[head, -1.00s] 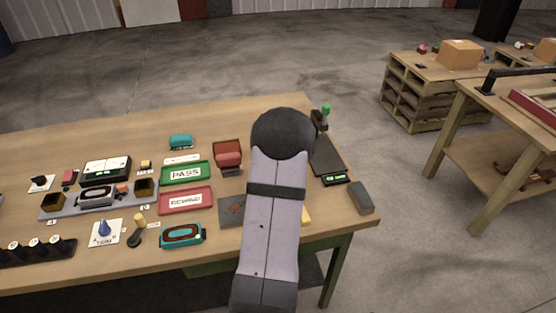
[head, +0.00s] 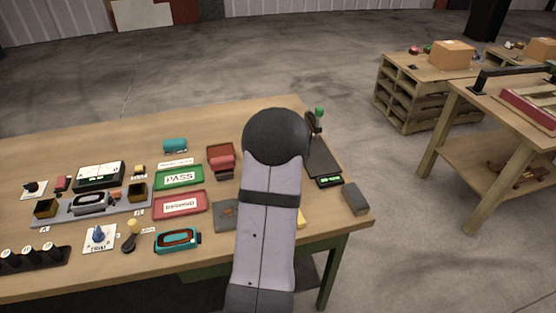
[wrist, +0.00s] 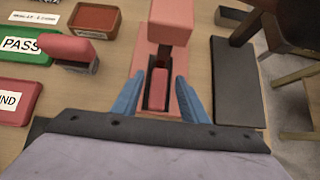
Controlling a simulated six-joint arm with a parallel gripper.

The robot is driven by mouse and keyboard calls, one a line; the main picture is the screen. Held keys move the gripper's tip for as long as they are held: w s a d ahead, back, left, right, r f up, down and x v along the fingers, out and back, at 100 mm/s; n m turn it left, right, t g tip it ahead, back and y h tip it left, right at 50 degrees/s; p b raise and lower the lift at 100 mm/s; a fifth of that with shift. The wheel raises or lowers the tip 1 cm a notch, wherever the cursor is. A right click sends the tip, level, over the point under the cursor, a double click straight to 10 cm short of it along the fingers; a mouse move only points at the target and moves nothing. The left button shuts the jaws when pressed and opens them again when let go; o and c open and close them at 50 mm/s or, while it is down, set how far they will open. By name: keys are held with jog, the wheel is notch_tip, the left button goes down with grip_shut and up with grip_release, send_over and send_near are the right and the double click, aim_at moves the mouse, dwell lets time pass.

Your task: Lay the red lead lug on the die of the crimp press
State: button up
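The red lead lug (wrist: 159,82) appears in the wrist view as a small red block lying in a dark slot, which looks like the die (wrist: 146,98) of the crimp press. The salmon-coloured crimp press (wrist: 169,22) rises just beyond it. My gripper (wrist: 159,80) has its two blue fingers apart, one on each side of the slot, with a visible gap between each finger and the lug. In the head view my arm hides the gripper, the lug and most of the press.
Left of the press stand a red padded piece (wrist: 68,47), a brown-red bin (wrist: 96,20) and the green PASS tray (wrist: 22,45). A long dark slab (wrist: 236,85) lies close on the right. A teal detector (head: 177,240) sits near the table's front edge.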

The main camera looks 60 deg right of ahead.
jog(key=p+v, duration=0.1)
jog(key=v, duration=0.8)
jog(key=shift+s+a+r, duration=0.2)
jog(key=shift+r, duration=0.1)
jog(key=w+a+f+n+y, duration=0.1)
jog(key=w+a+n+y, duration=0.1)
jog(key=w+a+n, duration=0.55)
jog(key=w+a+n+y, duration=0.3)
jog(key=w+a+n, duration=0.15)
jog(key=a, duration=0.55)
jog(key=a+n, duration=0.3)
jog(key=a, duration=0.1)
jog(key=a+f+n+y, duration=0.1)
jog(key=a+n, duration=0.2)
jog(key=a, duration=0.1)
jog(key=a+n+y, duration=0.1)
jog(key=a+n, duration=0.3)
jog(key=a, duration=0.1)
jog(key=shift+f+g, duration=0.3)
jog(key=shift+f, duration=0.05)
jog(key=s+a+f+n+g, duration=0.1)
jog(key=s+a+n+g, duration=0.2)
jog(key=s+a+n, duration=0.3)
jog(key=s+a+f+n+g, duration=0.1)
jog(key=s+a+n, duration=0.6)
jog(key=n, duration=1)
jog(key=shift+a+f+g+h, duration=0.3)
jog(key=shift+a+f+g, duration=0.1)
jog(key=shift+a+g, duration=0.65)
